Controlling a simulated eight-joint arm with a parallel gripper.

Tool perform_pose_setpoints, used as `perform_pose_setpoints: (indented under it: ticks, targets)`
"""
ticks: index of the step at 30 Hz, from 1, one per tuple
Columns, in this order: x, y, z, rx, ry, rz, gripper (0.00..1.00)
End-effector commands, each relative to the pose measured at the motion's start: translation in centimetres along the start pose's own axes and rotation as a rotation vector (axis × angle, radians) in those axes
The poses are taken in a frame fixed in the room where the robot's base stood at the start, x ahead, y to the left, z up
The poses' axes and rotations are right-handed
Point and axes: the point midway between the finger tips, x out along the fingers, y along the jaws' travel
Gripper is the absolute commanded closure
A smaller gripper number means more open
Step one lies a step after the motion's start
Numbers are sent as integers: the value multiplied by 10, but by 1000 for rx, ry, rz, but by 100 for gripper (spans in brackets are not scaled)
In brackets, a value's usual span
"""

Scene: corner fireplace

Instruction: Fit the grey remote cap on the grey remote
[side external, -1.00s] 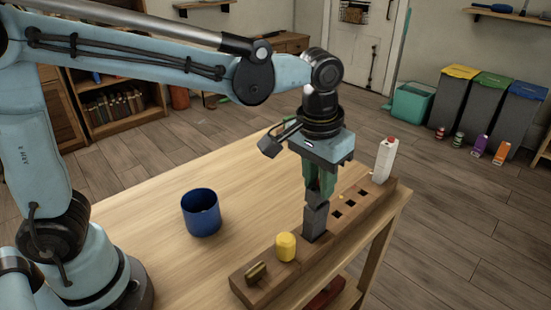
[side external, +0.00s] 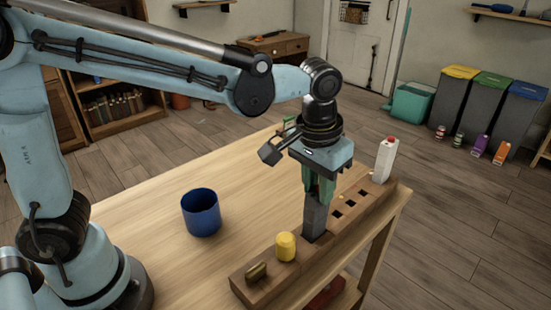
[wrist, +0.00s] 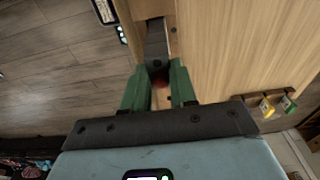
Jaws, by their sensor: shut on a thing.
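The grey remote (side external: 314,228) stands upright in a slot of the long wooden block. The grey remote cap (side external: 317,200) is at its top end, and the two look like one nearly straight grey column. I cannot make out a clear seam or gap between them. My gripper (side external: 319,188), with green fingers, is above the block and shut on the cap. In the wrist view the fingers of my gripper (wrist: 158,72) are at either side of the end of a grey piece (wrist: 156,45). The fingers hide part of the cap.
The wooden block (side external: 265,288) has several empty square holes right of the remote. A yellow piece (side external: 286,247) and a brass-coloured piece (side external: 256,272) are at its left, a white carton-like item (side external: 386,160) at its far end. A blue cup (side external: 201,212) stands on the table (side external: 150,215).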

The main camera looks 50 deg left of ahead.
Motion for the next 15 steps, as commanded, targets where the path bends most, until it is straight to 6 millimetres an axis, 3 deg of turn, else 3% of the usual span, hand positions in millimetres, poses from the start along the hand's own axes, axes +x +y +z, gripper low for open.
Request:
perform_pose_setpoints:
  ticks: [1,2,7,15]
  targets:
    - [1,0,0,0,0,0,98]
    - [1,0,0,0,0,0,69]
    - [0,0,0,0,0,0,44]
    - [0,0,0,0,0,0,44]
